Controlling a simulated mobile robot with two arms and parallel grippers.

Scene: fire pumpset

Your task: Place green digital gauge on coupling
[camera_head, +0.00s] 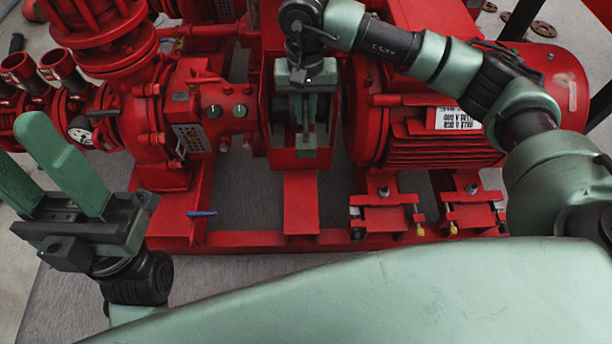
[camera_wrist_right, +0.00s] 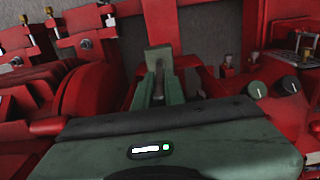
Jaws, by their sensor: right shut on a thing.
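My right gripper (camera_head: 304,118) points down into the open red guard between pump and motor, where the coupling sits. It is shut on a small grey-green piece, which looks like the gauge (camera_head: 309,153). In the right wrist view the piece (camera_wrist_right: 158,60) stands between the two green fingers (camera_wrist_right: 159,92); its display face cannot be made out. The coupling itself is mostly hidden by the gripper and guard, so I cannot tell whether the gauge touches it. My left gripper (camera_head: 28,150) is open and empty at the left, fingers well apart.
The red pump (camera_head: 160,125) with knobs and a plate stands left of the guard (camera_head: 266,125). The red motor (camera_head: 440,150) stands right. Both sit on a red base frame (camera_head: 270,240). Guard walls close tightly around my right gripper. A blue-handled valve (camera_head: 201,213) is at the frame's front.

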